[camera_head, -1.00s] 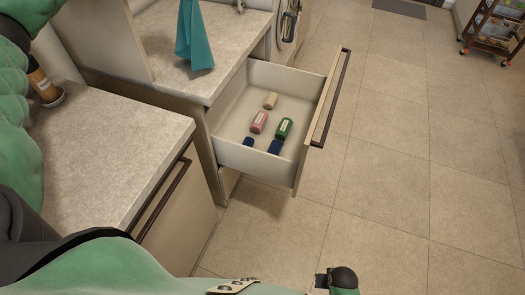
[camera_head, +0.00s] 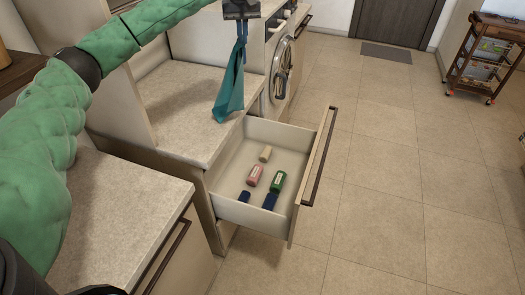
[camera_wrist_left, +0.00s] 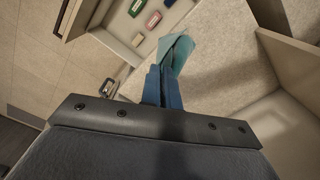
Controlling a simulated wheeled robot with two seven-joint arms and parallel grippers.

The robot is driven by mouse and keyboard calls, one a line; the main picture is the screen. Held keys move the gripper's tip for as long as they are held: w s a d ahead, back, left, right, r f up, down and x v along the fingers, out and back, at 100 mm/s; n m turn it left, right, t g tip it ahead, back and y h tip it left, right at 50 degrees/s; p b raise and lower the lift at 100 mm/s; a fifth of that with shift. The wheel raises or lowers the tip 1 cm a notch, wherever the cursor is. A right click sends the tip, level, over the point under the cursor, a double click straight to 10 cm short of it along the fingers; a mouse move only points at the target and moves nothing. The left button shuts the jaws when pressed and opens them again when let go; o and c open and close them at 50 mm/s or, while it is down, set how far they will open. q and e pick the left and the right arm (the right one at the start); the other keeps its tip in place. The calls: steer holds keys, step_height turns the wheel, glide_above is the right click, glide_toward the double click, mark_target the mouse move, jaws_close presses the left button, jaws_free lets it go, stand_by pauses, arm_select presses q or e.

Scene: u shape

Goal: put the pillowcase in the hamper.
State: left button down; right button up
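The pillowcase looks like a teal cloth (camera_head: 231,88); it hangs in folds from my left gripper (camera_head: 240,18) above the grey-topped counter. Its lower end is at or just above the counter's right edge; I cannot tell whether it touches. In the left wrist view the fingers of the left gripper (camera_wrist_left: 162,88) are closed together, with the teal cloth (camera_wrist_left: 178,50) pinched at their tips. My right gripper is in neither current view. I can make out no hamper in these views.
An open drawer (camera_head: 225,210) with several small coloured items juts out below the counter (camera_head: 185,105). A front-loading washer (camera_head: 277,72) stands beyond the counter. A wheeled cart (camera_head: 483,60) is at the far right, and a mat (camera_head: 386,53) lies before a door. The tiled floor is open.

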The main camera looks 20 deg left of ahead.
arm_select(q)
steer(key=w+d+f+b, duration=0.2)
steer(key=w+f, duration=0.1)
steer(key=f, duration=0.2)
steer(key=w+d+f+b, duration=0.2)
steer(key=w+d+f, duration=0.1)
steer(key=f, duration=0.3)
steer(key=shift+f+b, duration=0.2)
steer(key=shift+b, duration=0.2)
steer(key=shift+a, duration=0.1)
